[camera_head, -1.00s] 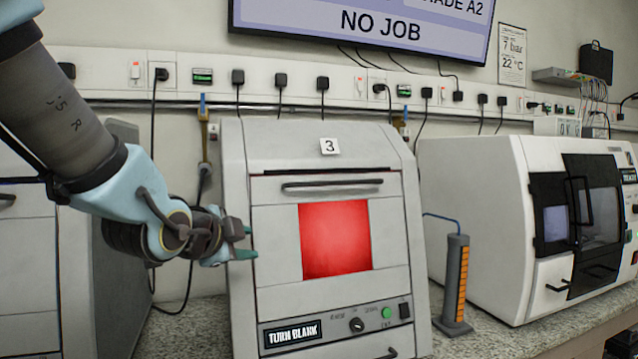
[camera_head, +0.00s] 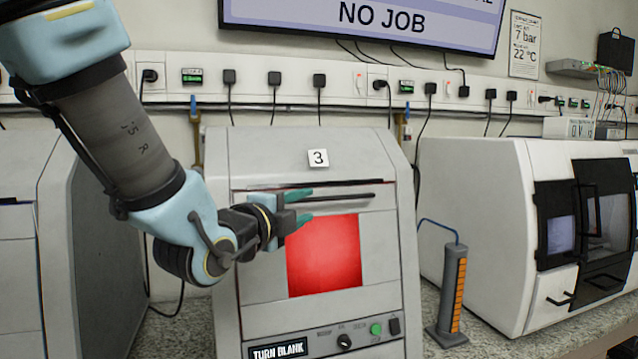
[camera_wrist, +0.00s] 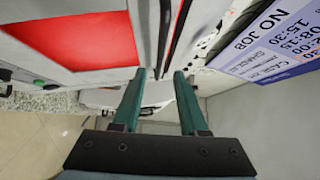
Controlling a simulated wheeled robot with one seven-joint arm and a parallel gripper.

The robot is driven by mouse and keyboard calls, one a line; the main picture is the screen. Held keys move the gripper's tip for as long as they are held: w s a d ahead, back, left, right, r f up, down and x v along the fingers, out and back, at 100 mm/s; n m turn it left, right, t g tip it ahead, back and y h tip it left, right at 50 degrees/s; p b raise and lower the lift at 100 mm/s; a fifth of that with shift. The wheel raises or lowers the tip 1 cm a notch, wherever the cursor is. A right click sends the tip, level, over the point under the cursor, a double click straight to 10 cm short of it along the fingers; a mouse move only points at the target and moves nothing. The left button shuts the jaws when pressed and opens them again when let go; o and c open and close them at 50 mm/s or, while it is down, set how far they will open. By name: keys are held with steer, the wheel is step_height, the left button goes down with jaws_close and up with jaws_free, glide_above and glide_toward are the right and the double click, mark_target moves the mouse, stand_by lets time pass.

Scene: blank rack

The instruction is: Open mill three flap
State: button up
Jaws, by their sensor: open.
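Mill three (camera_head: 318,158) is the grey machine marked 3, with a red window (camera_head: 324,256) in its front flap (camera_head: 258,291). The flap looks shut. A dark horizontal bar handle (camera_head: 352,197) runs above the window. My gripper (camera_head: 308,207) is open, with its green fingers at the left end of the handle. One finger overlaps the handle line and the other is below it. In the wrist view the open fingers (camera_wrist: 158,76) point along the flap, and the dark handle (camera_wrist: 166,32) lies ahead near the gap between them. I cannot tell whether they touch it.
A white machine (camera_head: 477,210) with a dark door stands to the right. A grey and orange column (camera_head: 453,290) stands between the two on the speckled bench. Another grey machine (camera_head: 85,270) is at left. A NO JOB screen (camera_head: 370,18) hangs above.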

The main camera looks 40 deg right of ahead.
mark_target(321, 200)
steer(key=shift+p+x, duration=1.95)
steer(key=shift+x, duration=1.35)
jaws_close()
